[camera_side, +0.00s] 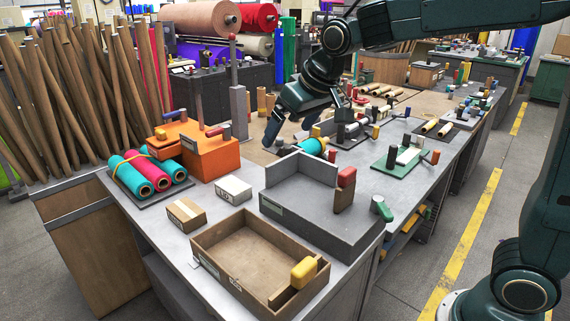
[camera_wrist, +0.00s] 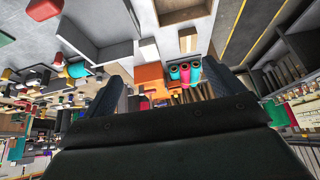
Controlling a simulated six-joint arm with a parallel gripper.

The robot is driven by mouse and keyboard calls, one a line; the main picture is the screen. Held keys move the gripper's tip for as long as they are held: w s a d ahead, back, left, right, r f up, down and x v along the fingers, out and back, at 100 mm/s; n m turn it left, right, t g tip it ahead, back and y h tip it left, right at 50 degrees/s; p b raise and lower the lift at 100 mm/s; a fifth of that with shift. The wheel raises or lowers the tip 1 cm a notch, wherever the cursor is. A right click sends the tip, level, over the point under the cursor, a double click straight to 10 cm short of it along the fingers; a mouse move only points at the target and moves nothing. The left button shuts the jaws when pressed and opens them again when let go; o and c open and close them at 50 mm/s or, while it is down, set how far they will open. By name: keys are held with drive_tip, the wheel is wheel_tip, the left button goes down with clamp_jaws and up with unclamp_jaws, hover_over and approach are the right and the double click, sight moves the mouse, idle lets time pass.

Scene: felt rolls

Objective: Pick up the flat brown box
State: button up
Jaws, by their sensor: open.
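The flat brown box (camera_side: 185,215) is a small cardboard box with a paler strip across its top. It lies on the near left part of the grey workbench, and it also shows in the wrist view (camera_wrist: 188,40). My gripper (camera_side: 290,137) is open and empty, above the bench behind the grey tray, well apart from the box. In the wrist view its two fingers (camera_wrist: 166,84) stand wide apart.
A white box (camera_side: 233,190) lies right of the brown box. A wooden tray (camera_side: 215,238) with a yellow-handled tool is in front. Teal and red rolls (camera_side: 148,175) and an orange case (camera_side: 207,157) stand behind.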

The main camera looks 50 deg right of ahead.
drive_tip(key=w+a+f, duration=0.2)
drive_tip(key=w+f, duration=0.2)
drive_tip(key=w, duration=0.4)
drive_tip(key=w+a+f, duration=0.3)
drive_tip(key=w+f, duration=0.1)
drive_tip(key=w, duration=0.3)
approach(186, 209)
drive_tip(key=shift+s+r+t, duration=0.3)
drive_tip(key=shift+s+r, duration=0.6)
drive_tip(key=shift+x, duration=4.25)
drive_tip(key=shift+d+f, duration=0.1)
drive_tip(key=shift+f, duration=0.05)
drive_tip(key=shift+x, duration=2.5)
drive_tip(key=c, duration=1.3)
